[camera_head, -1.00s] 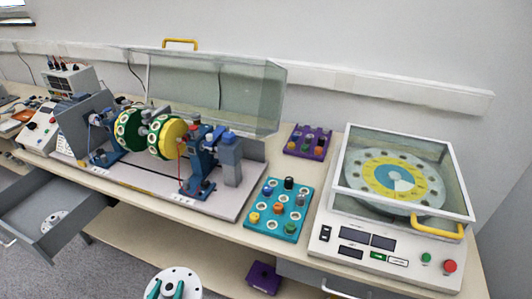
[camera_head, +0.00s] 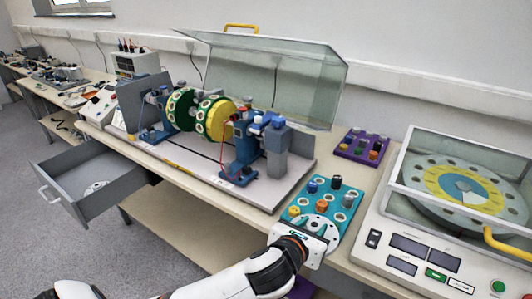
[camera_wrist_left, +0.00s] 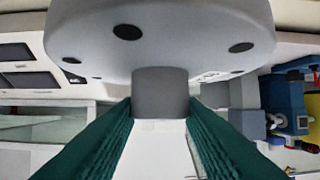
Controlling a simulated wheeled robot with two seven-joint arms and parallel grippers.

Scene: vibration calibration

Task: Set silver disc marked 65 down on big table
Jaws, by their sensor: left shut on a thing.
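The silver disc (camera_head: 320,228) is a round, pale plate with dark holes; its 65 mark is not readable. My left gripper (camera_head: 297,240) is shut on it. In the head view the disc covers the front part of the teal tray; I cannot tell whether it touches the tray. In the left wrist view the disc (camera_wrist_left: 160,25) fills the top, with its grey hub (camera_wrist_left: 160,92) between the green fingers. The big table (camera_head: 373,203) is the long beige bench. My right gripper is not in view.
The teal tray (camera_head: 350,213) holds several coloured knobs, with a purple tray (camera_head: 345,149) behind it. A rotor rig (camera_head: 218,118) with a raised clear cover stands left, a balancing machine (camera_head: 410,247) right. An open drawer (camera_head: 75,205) holds another disc (camera_head: 97,188). Narrow bare strips show between them.

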